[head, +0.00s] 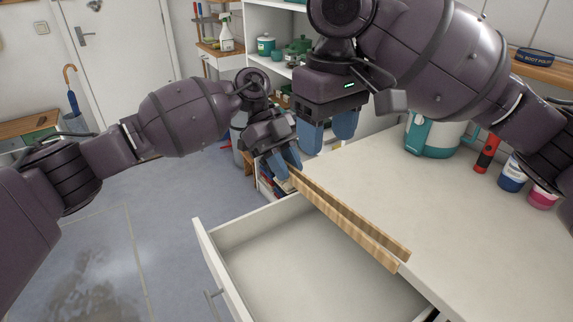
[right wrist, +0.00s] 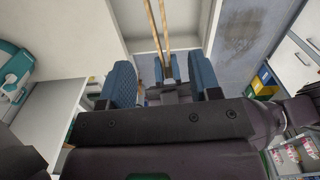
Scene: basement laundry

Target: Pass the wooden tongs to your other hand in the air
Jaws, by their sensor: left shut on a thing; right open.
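The wooden tongs (head: 350,219) are two long pale strips. They slant down to the right in the head view, in the air over the open drawer and the counter's edge. My left gripper (head: 284,164) is shut on their upper left end. My right gripper (head: 328,135) is open and empty, above and to the right of the left one, its blue fingers pointing down. In the right wrist view the tongs (right wrist: 158,30) show beyond my right gripper's spread fingers (right wrist: 165,85), with the left gripper's fingers (right wrist: 167,68) between them in the picture.
An empty open drawer (head: 208,250) lies below the tongs. The white counter (head: 470,215) is bare near its front. At its back stand a teal and white appliance (head: 433,136), a red and black tool (head: 486,154) and bottles (head: 513,172). Shelves stand behind.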

